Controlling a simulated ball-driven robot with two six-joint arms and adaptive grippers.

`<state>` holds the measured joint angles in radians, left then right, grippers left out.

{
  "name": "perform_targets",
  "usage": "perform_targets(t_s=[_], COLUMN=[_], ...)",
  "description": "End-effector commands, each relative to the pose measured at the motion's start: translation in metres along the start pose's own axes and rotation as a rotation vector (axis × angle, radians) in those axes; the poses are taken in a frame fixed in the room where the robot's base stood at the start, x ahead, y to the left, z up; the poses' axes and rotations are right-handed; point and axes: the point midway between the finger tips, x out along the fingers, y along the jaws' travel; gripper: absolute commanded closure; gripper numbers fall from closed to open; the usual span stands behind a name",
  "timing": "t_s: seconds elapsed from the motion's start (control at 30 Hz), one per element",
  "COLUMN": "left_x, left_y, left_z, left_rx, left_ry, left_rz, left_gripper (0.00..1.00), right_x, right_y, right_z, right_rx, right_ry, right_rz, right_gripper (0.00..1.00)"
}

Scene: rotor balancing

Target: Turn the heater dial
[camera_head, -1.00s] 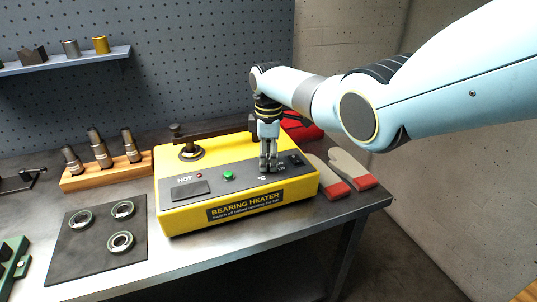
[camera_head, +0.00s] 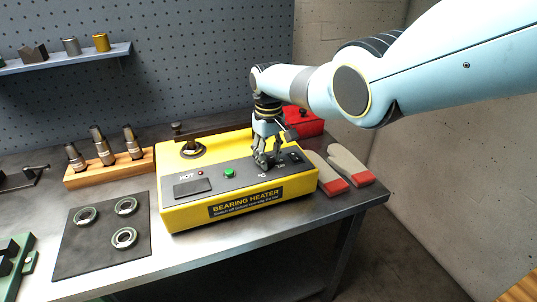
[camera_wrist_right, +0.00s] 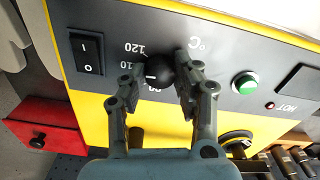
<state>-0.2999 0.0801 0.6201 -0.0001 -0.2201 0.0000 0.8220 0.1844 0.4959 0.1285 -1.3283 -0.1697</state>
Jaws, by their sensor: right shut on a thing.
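The yellow bearing heater (camera_head: 190,217) stands on the bench with a dark control panel on top. Its heater dial (camera_wrist_right: 152,78) is a round black knob with a white pointer line, beside printed °C numbers, in the right wrist view. My right gripper (camera_head: 266,165) reaches down onto the panel from above. In the right wrist view its two fingers (camera_wrist_right: 158,82) are on either side of the dial, shut on it. My left gripper is not in view.
A green button (camera_head: 229,173), a red lamp (camera_head: 200,174) and a rocker switch (camera_wrist_right: 86,54) are on the panel. Gloves (camera_head: 347,163) and a red box (camera_head: 303,124) are at the right. A dark mat (camera_head: 88,240) with bearing rings lies left.

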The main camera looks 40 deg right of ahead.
Motion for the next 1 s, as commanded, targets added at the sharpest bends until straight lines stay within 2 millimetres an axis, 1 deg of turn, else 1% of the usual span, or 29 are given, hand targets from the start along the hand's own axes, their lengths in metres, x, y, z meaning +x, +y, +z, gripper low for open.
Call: perform_targets(t_s=[0.3, 0.5, 0.7, 1.0], left_x=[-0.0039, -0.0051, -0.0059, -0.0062], left_y=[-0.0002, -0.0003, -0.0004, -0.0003], left_z=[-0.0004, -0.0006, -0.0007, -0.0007], left_rx=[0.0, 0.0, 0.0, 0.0], left_ry=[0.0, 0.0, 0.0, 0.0], left_rz=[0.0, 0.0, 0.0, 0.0], left_gripper=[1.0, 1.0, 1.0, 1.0], right_x=[-0.0006, -0.0003, -0.0003, -0.0004], right_y=[-0.0001, -0.0002, -0.0003, -0.0004], right_z=[-0.0002, 0.0, -0.0002, -0.0006], right_rx=[0.284, 0.425, 0.52, 0.578], right_ry=[0.001, 0.0, 0.0, 0.001], right_rz=[0.0, 0.0, 0.0, -0.001], right_gripper=[1.0, 1.0, 1.0, 1.0])
